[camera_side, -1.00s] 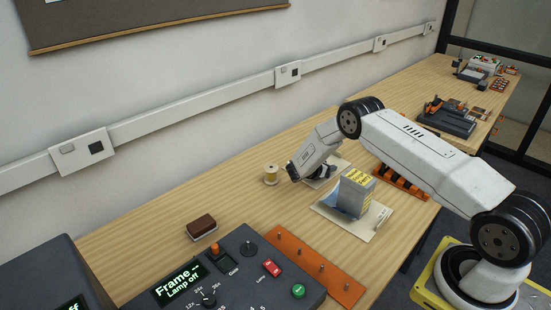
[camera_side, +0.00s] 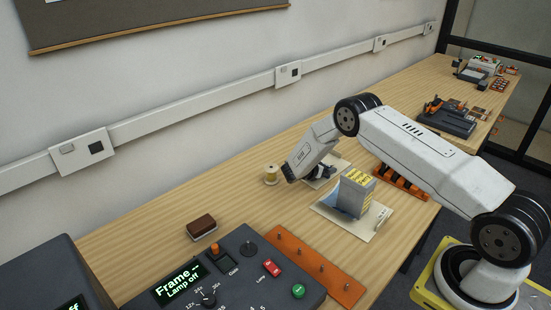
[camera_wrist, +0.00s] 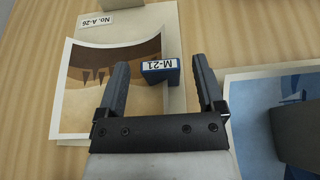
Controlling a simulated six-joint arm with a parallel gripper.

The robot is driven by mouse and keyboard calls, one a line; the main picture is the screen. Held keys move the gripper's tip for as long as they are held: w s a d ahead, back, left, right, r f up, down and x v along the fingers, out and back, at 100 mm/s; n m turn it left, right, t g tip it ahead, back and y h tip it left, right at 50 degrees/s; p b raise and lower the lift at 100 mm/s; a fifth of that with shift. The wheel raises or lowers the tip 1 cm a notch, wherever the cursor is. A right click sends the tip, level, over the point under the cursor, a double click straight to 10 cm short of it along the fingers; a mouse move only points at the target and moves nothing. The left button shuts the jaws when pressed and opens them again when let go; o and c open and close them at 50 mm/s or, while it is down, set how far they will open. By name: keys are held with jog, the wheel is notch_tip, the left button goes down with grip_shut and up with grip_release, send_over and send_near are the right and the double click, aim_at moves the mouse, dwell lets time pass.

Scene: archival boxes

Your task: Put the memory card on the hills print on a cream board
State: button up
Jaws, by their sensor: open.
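The memory card, a small blue block labelled M-21 (camera_wrist: 160,70), lies between my gripper's fingers. It sits over the right edge of a brown print with dark pointed shapes (camera_wrist: 85,100), partly on the print and partly on its cream board (camera_wrist: 177,110). I take this for the hills print; the board carries the label No. A-26. My gripper (camera_wrist: 160,68) is open, with a finger on each side of the card and gaps at both. In the side view my gripper (camera_side: 322,173) is low over the board (camera_side: 338,164), and the card cannot be made out there.
A thread spool (camera_side: 271,175), a brown block (camera_side: 201,226) and a control panel (camera_side: 235,268) stand on the bench. Bare wood lies between them.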

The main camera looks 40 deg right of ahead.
jog(key=v, duration=0.9)
jog(key=shift+a+r, duration=0.15)
jog(key=shift+a, duration=0.2)
jog(key=s+a+r+m+t+y, duration=0.1)
jog(key=s+a+r+m+y, duration=0.5)
jog(key=s, duration=0.5)
jog(key=s+a+r+m+t+y, duration=0.1)
jog(key=s+a+r+m+y, duration=0.6)
jog(key=s+a+m, duration=0.4)
jog(key=shift+s+a+r+m+t, duration=0.2)
jog(key=shift+s+r+m+t, duration=0.1)
jog(key=shift+s+r+m, duration=0.15)
